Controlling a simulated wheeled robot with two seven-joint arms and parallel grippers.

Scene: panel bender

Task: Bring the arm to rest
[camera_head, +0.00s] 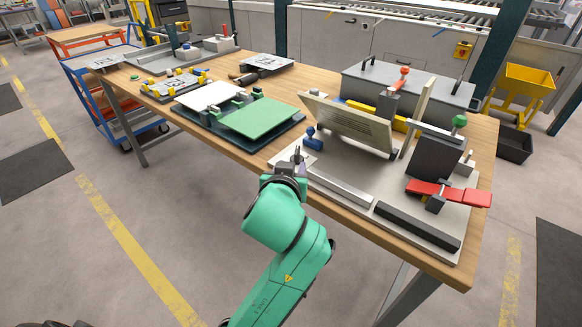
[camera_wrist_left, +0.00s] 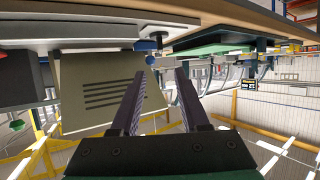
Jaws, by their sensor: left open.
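My left gripper (camera_head: 297,158) is at the front edge of the bench, beside the bender's grey base plate (camera_head: 335,178). In the left wrist view its two fingers (camera_wrist_left: 160,75) stand apart with nothing between them. A tilted beige panel with slots (camera_head: 350,125) stands on the bender, beyond the gripper; it also shows in the left wrist view (camera_wrist_left: 98,92). A blue knob (camera_head: 311,138) stands close behind the fingertips in the head view. Whether the gripper touches the base plate is not clear. My right gripper is not in view.
The wooden bench (camera_head: 254,150) carries a green plate (camera_head: 260,118), a white plate (camera_head: 207,96) and a red clamp handle (camera_head: 450,192). A blue cart (camera_head: 100,95) stands at the left. A yellow bin (camera_head: 527,80) stands at the right. The floor in front is open.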

